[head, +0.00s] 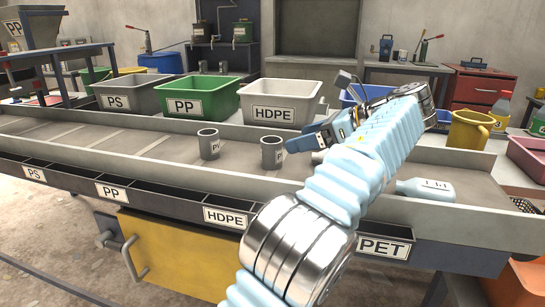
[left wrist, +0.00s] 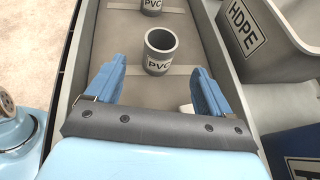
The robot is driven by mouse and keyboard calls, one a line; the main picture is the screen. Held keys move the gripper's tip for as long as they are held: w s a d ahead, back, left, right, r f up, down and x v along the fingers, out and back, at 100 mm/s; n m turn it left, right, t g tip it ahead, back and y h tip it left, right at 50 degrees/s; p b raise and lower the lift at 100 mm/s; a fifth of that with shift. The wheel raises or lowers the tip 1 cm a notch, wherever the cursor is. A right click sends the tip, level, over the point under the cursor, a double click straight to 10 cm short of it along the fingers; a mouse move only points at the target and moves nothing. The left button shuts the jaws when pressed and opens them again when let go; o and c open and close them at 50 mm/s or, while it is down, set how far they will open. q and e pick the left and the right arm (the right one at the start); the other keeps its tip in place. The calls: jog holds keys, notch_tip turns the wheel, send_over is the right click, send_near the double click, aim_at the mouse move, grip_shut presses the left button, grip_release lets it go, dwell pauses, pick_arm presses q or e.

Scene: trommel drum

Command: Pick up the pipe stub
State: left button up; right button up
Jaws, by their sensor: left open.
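Two grey pipe stubs marked PVC stand upright on the conveyor belt. The nearer pipe stub (head: 271,153) is just left of my left gripper (head: 297,143) in the head view. In the left wrist view this stub (left wrist: 160,53) stands ahead, between the lines of the two blue fingers and just past their tips. My left gripper (left wrist: 160,72) is open with nothing held. The other pipe stub (head: 208,144) stands farther left; in the left wrist view it (left wrist: 151,6) is cut by the top edge. My right gripper is not in view.
Bins marked PS (head: 130,95), PP (head: 198,97) and HDPE (head: 281,103) stand behind the belt. A pale bottle (head: 425,189) lies on the belt at right. Labelled troughs run along the front; the belt's left part is clear.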

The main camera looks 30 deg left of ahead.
aim_at(281, 143)
pick_arm(q)
jog(key=b+x, duration=0.1)
jog(key=x, duration=0.3)
jog(key=shift+a+f, duration=0.1)
jog(key=b+x, duration=0.1)
jog(key=x, duration=0.4)
jog(key=c, duration=1.1)
jog(key=shift+o, duration=0.2)
